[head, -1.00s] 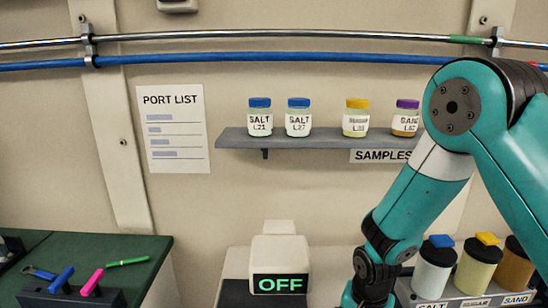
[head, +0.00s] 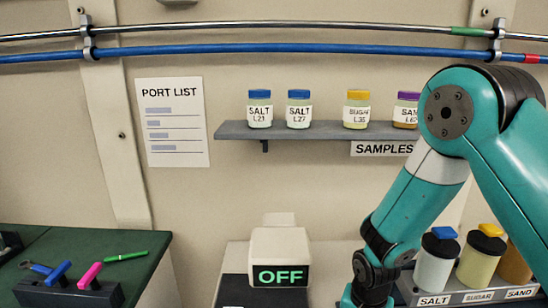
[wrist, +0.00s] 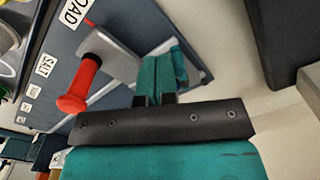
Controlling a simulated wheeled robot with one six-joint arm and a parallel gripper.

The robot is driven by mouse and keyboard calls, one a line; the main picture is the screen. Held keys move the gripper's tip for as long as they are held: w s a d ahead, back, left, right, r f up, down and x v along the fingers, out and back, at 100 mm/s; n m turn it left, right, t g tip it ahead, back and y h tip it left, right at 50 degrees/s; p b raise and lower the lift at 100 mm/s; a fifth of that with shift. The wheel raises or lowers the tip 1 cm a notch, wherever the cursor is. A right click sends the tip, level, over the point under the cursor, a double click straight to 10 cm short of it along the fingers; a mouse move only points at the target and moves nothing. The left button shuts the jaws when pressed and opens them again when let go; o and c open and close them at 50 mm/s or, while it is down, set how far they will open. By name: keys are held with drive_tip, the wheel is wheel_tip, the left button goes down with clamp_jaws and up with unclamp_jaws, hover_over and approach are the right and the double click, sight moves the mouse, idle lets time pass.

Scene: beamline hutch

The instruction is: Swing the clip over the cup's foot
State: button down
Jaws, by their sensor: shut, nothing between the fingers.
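My gripper (wrist: 168,62) shows in the wrist view, with its two teal fingers together and nothing between them. A red handle (wrist: 82,85) sticks out to the left of the fingers, apart from them. It seems to join a grey plate (wrist: 108,48) on a blue-grey panel; I cannot tell whether it is the clip. The fingers lie in front of a pale-edged part of this panel. I cannot make out the cup or its foot. In the head view my gripper is below the picture's lower edge.
A sample shelf (head: 330,131) holds several jars on the wall. A box reading OFF (head: 281,255) stands at bottom centre. Large jars stand in a labelled rack (head: 458,297) at lower right, beside my arm. A green bench (head: 105,240) with coloured handles is at lower left.

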drive_tip(key=shift+a+f, duration=0.1)
idle(0.7)
drive_tip(key=shift+w+a, duration=0.15)
drive_tip(key=shift+a, duration=0.4)
